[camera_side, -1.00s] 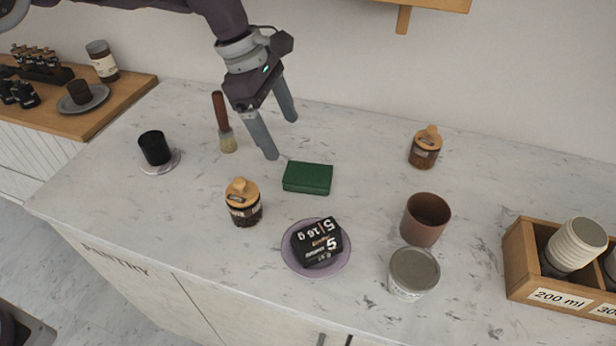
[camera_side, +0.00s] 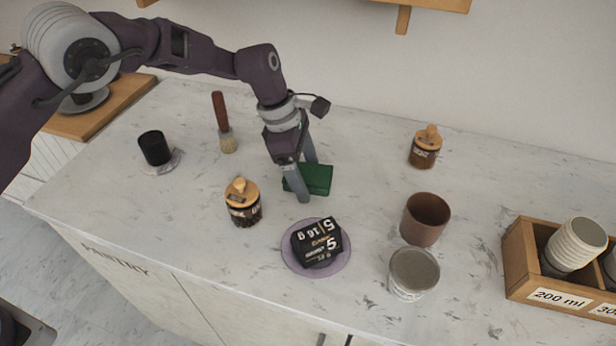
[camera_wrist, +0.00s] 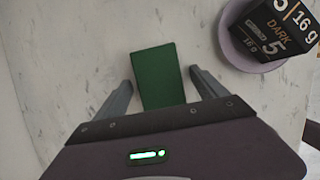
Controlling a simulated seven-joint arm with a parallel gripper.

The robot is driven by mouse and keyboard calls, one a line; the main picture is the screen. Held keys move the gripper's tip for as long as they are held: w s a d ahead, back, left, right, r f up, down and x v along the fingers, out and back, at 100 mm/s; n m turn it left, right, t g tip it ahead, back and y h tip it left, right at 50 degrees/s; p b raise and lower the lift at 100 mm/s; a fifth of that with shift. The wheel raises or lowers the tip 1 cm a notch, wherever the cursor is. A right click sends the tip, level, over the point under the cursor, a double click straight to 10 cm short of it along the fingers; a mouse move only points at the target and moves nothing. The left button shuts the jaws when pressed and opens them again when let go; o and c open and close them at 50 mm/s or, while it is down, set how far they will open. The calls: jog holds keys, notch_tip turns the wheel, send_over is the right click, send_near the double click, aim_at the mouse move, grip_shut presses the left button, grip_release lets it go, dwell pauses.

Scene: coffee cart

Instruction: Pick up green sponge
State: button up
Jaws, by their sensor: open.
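The green sponge (camera_side: 318,181) is a flat dark green block lying on the marble counter. In the side view my gripper (camera_side: 306,184) is lowered over it, with one finger in front of the sponge and one behind, hiding its left part. In the wrist view the sponge (camera_wrist: 158,78) lies lengthwise between the two open fingers of my gripper (camera_wrist: 160,88). A gap shows between the sponge and each finger, and its near end is hidden by the gripper body. I cannot tell the exact fingertip height above the counter.
A purple plate (camera_side: 289,261) with a black box (camera_side: 316,243) stands close in front. A lidded jar (camera_side: 243,203) is at left front, a brush (camera_side: 224,127) behind it. A brown cup (camera_side: 426,219) and a grey-topped tub (camera_side: 412,274) stand right. The counter between sponge and back jar (camera_side: 425,149) is clear.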

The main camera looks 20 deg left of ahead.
jog(key=shift+f, duration=0.15)
jog(key=shift+c, duration=0.9)
jog(key=c, duration=1.2)
